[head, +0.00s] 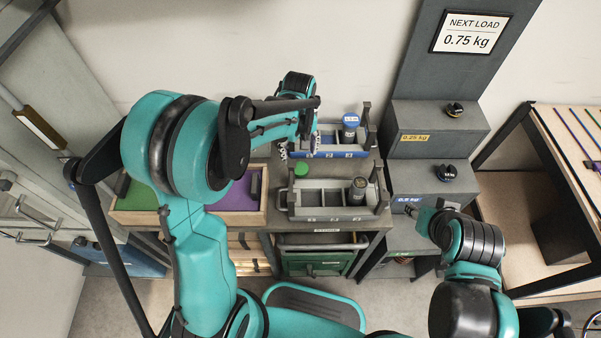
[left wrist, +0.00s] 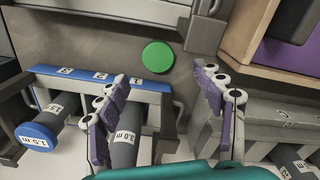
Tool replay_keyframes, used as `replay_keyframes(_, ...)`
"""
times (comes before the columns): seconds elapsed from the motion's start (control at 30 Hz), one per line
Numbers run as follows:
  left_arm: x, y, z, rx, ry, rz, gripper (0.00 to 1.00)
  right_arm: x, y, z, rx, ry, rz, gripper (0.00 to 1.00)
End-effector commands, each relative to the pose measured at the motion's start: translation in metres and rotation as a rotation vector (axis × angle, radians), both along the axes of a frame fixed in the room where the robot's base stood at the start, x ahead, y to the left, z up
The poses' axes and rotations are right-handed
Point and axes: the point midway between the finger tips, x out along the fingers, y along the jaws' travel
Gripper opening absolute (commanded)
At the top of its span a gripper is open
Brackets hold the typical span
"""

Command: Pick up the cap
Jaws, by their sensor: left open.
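The cap is a green round disc (head: 301,168) on the grey bench top, between the blue-fronted rack and the grey rack. It also shows in the left wrist view (left wrist: 157,57), flat on the grey surface, beyond my fingertips. My left gripper (head: 299,148) hangs just behind the cap in the head view, over the blue rack's left part. In the left wrist view its two purple-padded fingers (left wrist: 164,80) are open and empty, with the cap ahead of the gap. My right gripper (head: 412,210) is near the lower weight block, with its jaw state unclear.
The blue-fronted rack (head: 341,155) holds a blue-capped cylinder (head: 350,122). The grey rack (head: 322,212) holds a dark cylinder (head: 358,186). A tray with green and purple sections (head: 238,219) stands left. Weight blocks (head: 433,178) stand right. Racks crowd the cap.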

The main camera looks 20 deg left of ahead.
Motion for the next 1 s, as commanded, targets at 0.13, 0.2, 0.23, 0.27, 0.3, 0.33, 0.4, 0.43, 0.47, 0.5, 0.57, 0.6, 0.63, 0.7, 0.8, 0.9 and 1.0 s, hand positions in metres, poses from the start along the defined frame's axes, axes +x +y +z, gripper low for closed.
replay_keyframes(0.13,0.000,0.000,-0.017,0.000,0.000,0.000,0.68,0.000,0.000,-0.010,0.000,0.000,0.000,0.40)
replay_keyframes(0.2,0.001,0.000,-0.025,0.000,0.000,0.000,0.68,0.000,0.000,-0.012,0.000,0.000,0.000,0.40)
replay_keyframes(0.23,0.001,0.000,-0.028,0.000,0.000,0.000,0.68,0.000,0.000,-0.014,0.000,0.000,0.000,0.40)
replay_keyframes(0.27,0.001,0.000,-0.031,0.000,0.000,0.000,0.68,0.000,0.000,-0.015,0.000,0.000,0.000,0.40)
replay_keyframes(0.3,0.001,0.000,-0.034,0.000,0.000,0.000,0.68,0.000,0.000,-0.016,0.000,0.000,0.000,0.40)
replay_keyframes(0.33,0.001,0.000,-0.036,0.000,0.000,0.000,0.68,0.000,0.000,-0.017,0.000,0.000,0.000,0.40)
replay_keyframes(0.4,0.003,-0.001,-0.044,0.000,0.000,0.000,0.68,0.000,0.000,-0.022,0.000,0.000,0.000,0.40)
replay_keyframes(0.43,0.003,-0.001,-0.048,0.000,0.000,0.000,0.68,0.000,0.000,-0.024,0.000,0.000,0.000,0.40)
replay_keyframes(0.47,0.004,-0.001,-0.053,0.000,0.000,0.000,0.68,0.000,0.000,-0.027,0.000,0.000,0.000,0.40)
replay_keyframes(0.5,0.005,-0.001,-0.060,0.000,0.000,0.000,0.68,0.000,0.000,-0.032,0.000,0.000,0.000,0.40)
replay_keyframes(0.57,0.006,-0.001,-0.070,0.000,0.000,0.000,0.68,0.000,0.000,-0.036,0.000,0.000,0.000,0.40)
replay_keyframes(0.6,0.006,-0.001,-0.076,0.000,0.000,0.000,0.68,0.000,0.000,-0.039,0.000,0.000,0.000,0.40)
replay_keyframes(0.63,0.006,-0.001,-0.079,0.000,0.000,0.000,0.68,0.000,0.000,-0.040,0.000,0.000,0.000,0.40)
replay_keyframes(0.7,0.006,-0.001,-0.082,0.000,0.000,0.000,0.68,0.000,0.000,-0.041,0.000,0.000,0.000,0.40)
replay_keyframes(0.8,0.005,-0.001,-0.081,0.000,0.000,0.000,0.68,0.000,0.000,-0.039,0.000,0.000,0.000,0.40)
replay_keyframes(0.9,0.005,-0.001,-0.081,0.000,0.000,0.000,0.65,0.000,0.000,-0.039,0.000,0.000,0.000,0.40)
replay_keyframes(1.0,0.006,-0.001,-0.081,0.000,0.000,0.000,0.39,0.000,0.000,-0.039,0.000,0.000,0.000,0.40)
